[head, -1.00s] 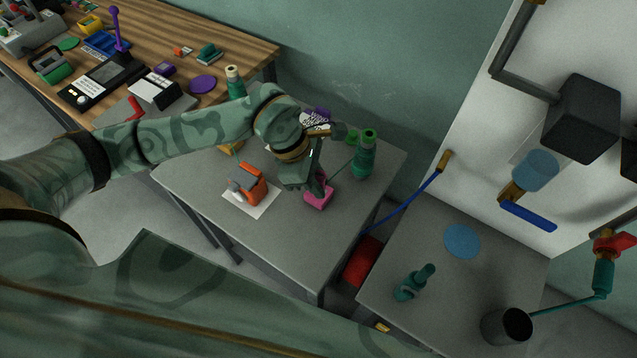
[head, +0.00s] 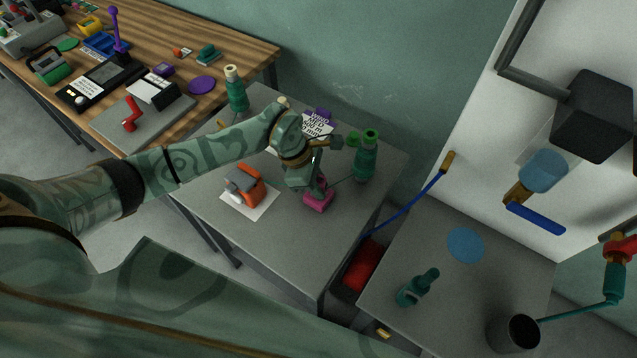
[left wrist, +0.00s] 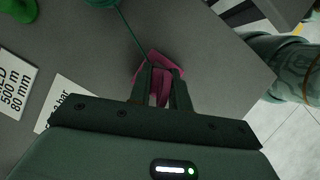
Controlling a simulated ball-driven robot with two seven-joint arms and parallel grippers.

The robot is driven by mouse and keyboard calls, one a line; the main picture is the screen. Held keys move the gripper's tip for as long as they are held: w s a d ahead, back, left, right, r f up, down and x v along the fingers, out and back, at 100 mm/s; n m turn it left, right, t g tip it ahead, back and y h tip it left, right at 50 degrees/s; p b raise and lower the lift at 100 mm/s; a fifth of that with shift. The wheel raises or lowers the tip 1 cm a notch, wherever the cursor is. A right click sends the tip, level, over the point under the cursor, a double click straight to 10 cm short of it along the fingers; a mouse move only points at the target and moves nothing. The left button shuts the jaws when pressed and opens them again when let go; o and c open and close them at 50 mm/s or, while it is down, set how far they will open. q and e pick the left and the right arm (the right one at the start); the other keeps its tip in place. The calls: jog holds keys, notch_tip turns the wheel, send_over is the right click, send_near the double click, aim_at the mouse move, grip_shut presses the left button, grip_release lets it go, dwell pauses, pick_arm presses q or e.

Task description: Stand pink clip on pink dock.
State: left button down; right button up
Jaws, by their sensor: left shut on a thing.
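My left gripper (head: 317,186) points down at the pink things on the grey table. In the left wrist view its fingers (left wrist: 161,90) are shut on the pink clip (left wrist: 160,86), which shows as a narrow strip between them. The pink dock (head: 318,204) is the blocky pink piece at the fingertips in the head view. The fingers hide much of the clip. Clip and dock overlap closely, and I cannot tell whether the clip is seated. A thin green cord runs from the pink things towards a green bottle (head: 366,160). My right gripper is not in view.
An orange and grey device (head: 246,186) sits on a white card (head: 262,206) left of the dock. The green bottle stands close on the right. The table's front part (head: 290,250) is clear. A lower grey table (head: 450,290) is at the right.

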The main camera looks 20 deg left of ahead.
pick_arm(q)
jog(key=c, duration=1.3)
grip_release()
jog(key=shift+f, duration=0.1)
jog(key=shift+r, duration=0.3)
jog(key=p+v, duration=0.1)
jog(key=v, duration=1)
jog(key=shift+r, duration=0.35)
jog(key=shift+s+a, duration=0.1)
